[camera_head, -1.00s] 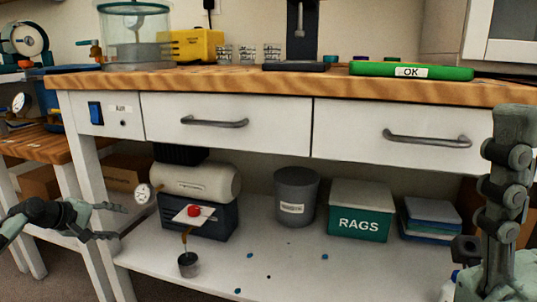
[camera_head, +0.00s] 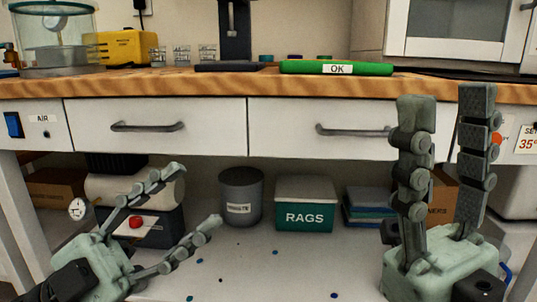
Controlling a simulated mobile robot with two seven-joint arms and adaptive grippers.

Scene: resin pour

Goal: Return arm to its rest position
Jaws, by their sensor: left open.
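My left gripper (camera_head: 190,205) reaches in from the lower left in front of the lower shelf. Its two fingers are spread apart with nothing between them, and they cover part of the compressor. My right gripper (camera_head: 446,135) stands upright at the right, fingers pointing up in front of the bench drawers. Its two fingers are apart and nothing shows between them. Both grippers appear clear of the bench and hold nothing.
The wooden bench top (camera_head: 220,84) carries a green OK tray (camera_head: 290,68), a yellow box (camera_head: 128,47) and a glass chamber (camera_head: 50,45). Below are a grey bin (camera_head: 240,190), a green RAGS box (camera_head: 304,216) and a compressor (camera_head: 170,190). Blue spots dot the lower shelf (camera_head: 260,275).

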